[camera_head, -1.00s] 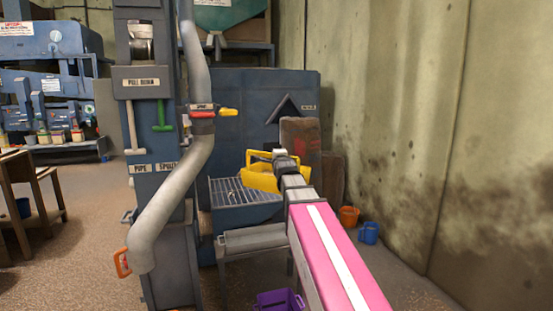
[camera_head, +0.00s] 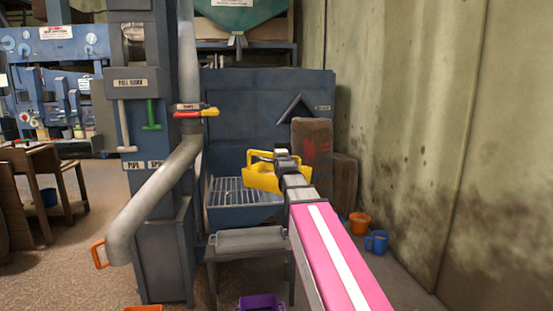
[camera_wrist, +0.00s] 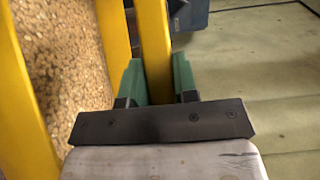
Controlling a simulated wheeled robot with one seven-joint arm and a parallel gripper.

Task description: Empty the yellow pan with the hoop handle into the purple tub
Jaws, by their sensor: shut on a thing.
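The yellow pan (camera_head: 262,180) hangs from my gripper (camera_head: 283,158) in front of the blue machine, above the grated hopper. In the wrist view my gripper (camera_wrist: 160,85) has its green fingers shut on the yellow hoop handle (camera_wrist: 153,40). The pan's yellow wall (camera_wrist: 25,110) is at the left there, and it holds many small brown grains (camera_wrist: 65,70). The pan looks roughly level. The purple tub (camera_head: 261,302) stands low at the bottom edge of the head view, partly cut off, below and nearer than the pan. I cannot see inside it.
A grey bench (camera_head: 250,238) stands between the tub and the grated hopper (camera_head: 235,192). A grey pipe (camera_head: 150,190) with an orange handle hangs at left. An orange bucket (camera_head: 360,223) and a blue bucket (camera_head: 377,242) stand by the right wall. An orange rim (camera_head: 143,308) shows bottom left.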

